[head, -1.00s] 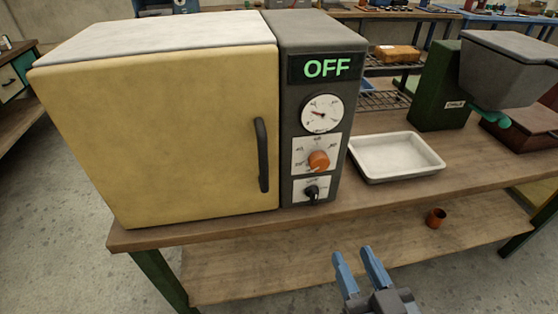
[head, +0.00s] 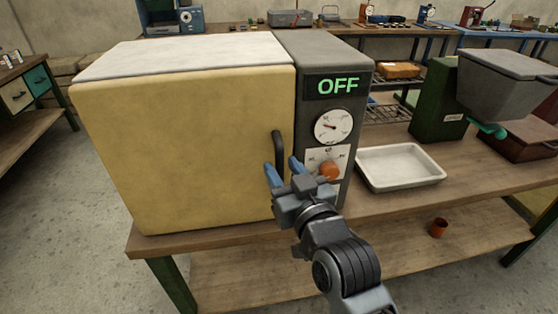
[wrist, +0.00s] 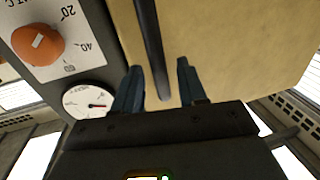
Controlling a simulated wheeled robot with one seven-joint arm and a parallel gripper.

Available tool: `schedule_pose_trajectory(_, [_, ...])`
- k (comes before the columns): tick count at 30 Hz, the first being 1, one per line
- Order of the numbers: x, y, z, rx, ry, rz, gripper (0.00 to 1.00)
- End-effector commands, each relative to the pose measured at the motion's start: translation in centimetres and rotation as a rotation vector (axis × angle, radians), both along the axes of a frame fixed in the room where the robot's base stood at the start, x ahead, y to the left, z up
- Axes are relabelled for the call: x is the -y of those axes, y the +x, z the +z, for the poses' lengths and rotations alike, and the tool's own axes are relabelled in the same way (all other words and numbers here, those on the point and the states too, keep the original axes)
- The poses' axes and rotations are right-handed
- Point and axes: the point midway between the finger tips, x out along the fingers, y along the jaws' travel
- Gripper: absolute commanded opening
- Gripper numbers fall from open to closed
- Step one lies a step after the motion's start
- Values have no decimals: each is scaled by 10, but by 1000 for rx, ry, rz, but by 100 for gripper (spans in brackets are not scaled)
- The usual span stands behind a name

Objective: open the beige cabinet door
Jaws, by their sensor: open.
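The beige cabinet door (head: 180,140) is shut, on the front of a box-shaped unit on the workbench. Its dark vertical handle (head: 278,150) is near the door's right edge. My gripper (head: 283,172) is open in front of the lower part of the handle. In the wrist view, the handle (wrist: 152,45) comes down between the two blue fingers of my gripper (wrist: 156,85), with its end between the fingertips and a gap on each side. The fingers are not closed on it. My gripper hides the handle's lower end in the head view.
Right of the door is a dark control panel with an OFF display (head: 338,86), a dial (head: 333,126) and an orange knob (head: 329,170). A white tray (head: 400,167) and a green machine (head: 437,100) stand further right. A small orange cup (head: 439,228) is on the lower shelf.

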Motion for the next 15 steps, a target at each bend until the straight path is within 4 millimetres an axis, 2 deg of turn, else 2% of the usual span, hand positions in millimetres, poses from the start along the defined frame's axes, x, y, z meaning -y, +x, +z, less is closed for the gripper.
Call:
schedule_pose_trajectory(6, [-9,19,1,0,1,0,41])
schedule_pose_trajectory(15, [-11,21,0,0,1,-1,41])
